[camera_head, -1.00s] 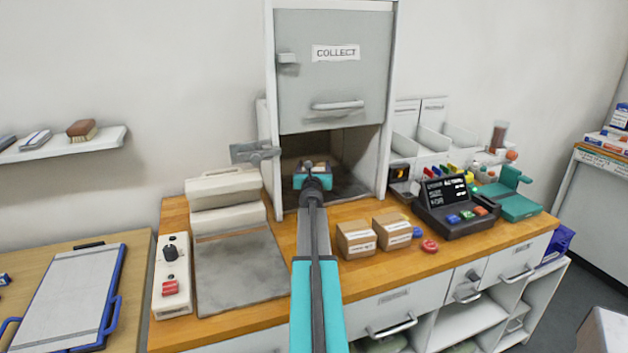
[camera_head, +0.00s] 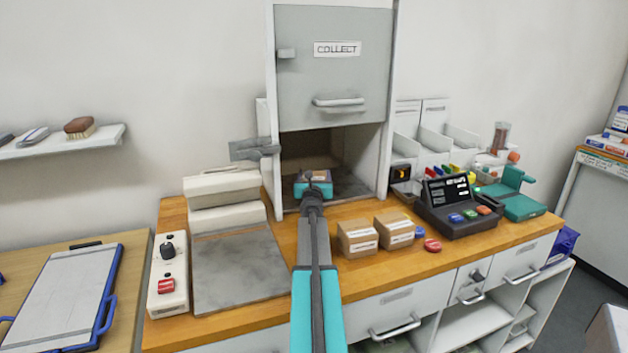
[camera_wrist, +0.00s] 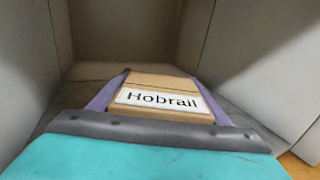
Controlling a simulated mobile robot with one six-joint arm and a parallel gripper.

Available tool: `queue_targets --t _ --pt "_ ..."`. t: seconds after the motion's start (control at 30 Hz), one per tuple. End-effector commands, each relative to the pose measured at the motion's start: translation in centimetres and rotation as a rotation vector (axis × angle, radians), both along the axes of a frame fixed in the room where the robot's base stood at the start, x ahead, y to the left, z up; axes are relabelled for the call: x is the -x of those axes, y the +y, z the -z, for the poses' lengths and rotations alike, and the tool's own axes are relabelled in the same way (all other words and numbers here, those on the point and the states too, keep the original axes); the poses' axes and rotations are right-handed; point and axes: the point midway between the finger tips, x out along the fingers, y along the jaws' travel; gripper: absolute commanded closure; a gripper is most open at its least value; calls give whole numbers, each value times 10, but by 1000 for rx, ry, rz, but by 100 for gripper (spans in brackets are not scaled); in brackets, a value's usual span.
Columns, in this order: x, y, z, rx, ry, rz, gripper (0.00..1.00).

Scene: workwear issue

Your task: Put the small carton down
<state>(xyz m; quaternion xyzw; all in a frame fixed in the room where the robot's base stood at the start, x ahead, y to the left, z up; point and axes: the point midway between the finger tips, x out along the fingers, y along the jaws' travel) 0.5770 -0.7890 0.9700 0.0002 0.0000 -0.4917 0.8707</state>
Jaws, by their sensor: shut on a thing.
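The small carton (camera_wrist: 165,92) is brown cardboard with a white label reading "Hobrail". In the wrist view it sits between the two fingers of my gripper (camera_wrist: 160,100), which is shut on it. In the head view my gripper (camera_head: 314,184) is at the opening of the grey hatch marked COLLECT (camera_head: 333,75), whose door is raised. The carton is mostly hidden there behind the gripper. The grey floor of the hatch compartment (camera_head: 352,186) lies around and under the gripper. I cannot tell whether the carton touches that floor.
Two similar cartons (camera_head: 357,238) (camera_head: 394,229) stand on the wooden counter (camera_head: 370,275) right of my arm. A red round piece (camera_head: 432,245) and a dark terminal (camera_head: 460,212) are farther right. A grey mat (camera_head: 238,268) and a switch box (camera_head: 167,275) are left. The compartment walls flank the gripper closely.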

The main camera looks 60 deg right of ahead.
Motion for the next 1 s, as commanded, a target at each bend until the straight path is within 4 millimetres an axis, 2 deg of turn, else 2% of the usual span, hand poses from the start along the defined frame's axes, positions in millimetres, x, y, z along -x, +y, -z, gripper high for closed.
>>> queue_targets --t 0.4,0.43,0.53,1.0 --pt "1 0 3 1 -1 1 58" --pt "1 0 3 0 0 1 26" --pt "1 -1 2 0 0 1 11" --pt "1 -1 -2 0 0 1 11"
